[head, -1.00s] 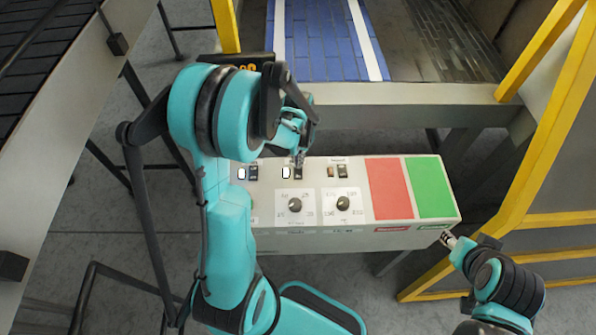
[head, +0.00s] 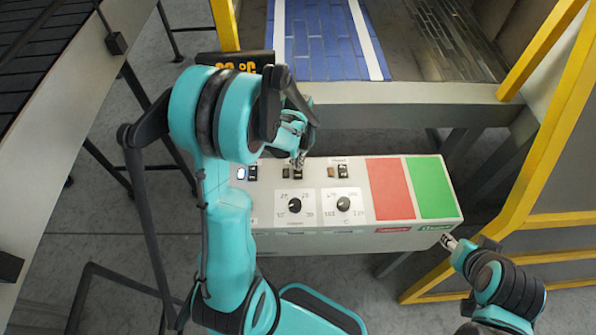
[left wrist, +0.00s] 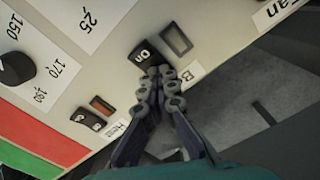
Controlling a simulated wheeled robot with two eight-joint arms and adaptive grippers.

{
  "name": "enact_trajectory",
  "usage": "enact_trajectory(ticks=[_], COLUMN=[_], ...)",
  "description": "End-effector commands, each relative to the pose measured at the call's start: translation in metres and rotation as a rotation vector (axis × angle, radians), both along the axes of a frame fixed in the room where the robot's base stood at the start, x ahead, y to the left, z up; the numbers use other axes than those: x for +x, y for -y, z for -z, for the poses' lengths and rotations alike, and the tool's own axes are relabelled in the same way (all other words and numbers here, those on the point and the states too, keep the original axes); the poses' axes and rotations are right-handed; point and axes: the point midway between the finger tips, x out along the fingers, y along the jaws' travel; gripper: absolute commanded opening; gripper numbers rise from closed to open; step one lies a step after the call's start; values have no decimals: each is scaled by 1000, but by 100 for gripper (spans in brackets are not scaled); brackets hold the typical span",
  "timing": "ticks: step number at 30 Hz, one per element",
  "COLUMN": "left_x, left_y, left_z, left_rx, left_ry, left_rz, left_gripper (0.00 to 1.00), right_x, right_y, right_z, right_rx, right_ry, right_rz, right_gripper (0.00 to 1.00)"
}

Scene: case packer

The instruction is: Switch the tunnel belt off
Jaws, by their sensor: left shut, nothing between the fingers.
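The light grey control panel (head: 380,235) stands below the blue tunnel belt (head: 325,40). Its middle rocker switch (head: 298,174) is black, beside a dark lamp window (head: 285,174). In the left wrist view this rocker (left wrist: 145,55) reads "on" and its lamp window (left wrist: 176,40) is unlit; its label is mostly covered, starting with "B". My left gripper (head: 299,162) is shut and empty, its fingertips (left wrist: 160,72) at the rocker's edge, seemingly touching it. My right gripper (head: 449,241) is off the panel's right end; its fingers are too small to judge.
The fan switch (head: 252,173) at left has a lit white lamp. The heat switch (head: 342,171) at right has a dull orange lamp. Two dials, a red plate (head: 389,190) and a green plate (head: 431,187) share the panel. A yellow frame (head: 530,190) stands at right.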

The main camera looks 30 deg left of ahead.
Motion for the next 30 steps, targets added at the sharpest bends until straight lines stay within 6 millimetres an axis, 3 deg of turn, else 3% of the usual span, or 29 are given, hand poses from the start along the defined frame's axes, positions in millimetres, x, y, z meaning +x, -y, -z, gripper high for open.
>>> enact_trajectory(ticks=[25, 30], left_x=[0, -1], left_y=[0, 0], left_z=[-66, -71], left_rx=[0, 0], left_ry=[-1, -1], left_rz=[0, 0], left_gripper=[0, 0], right_x=[0, 0], right_y=[0, 0], right_z=[-46, -49], right_rx=[0, 0], right_ry=[0, 0], right_rz=[0, 0], right_gripper=[40, 40])
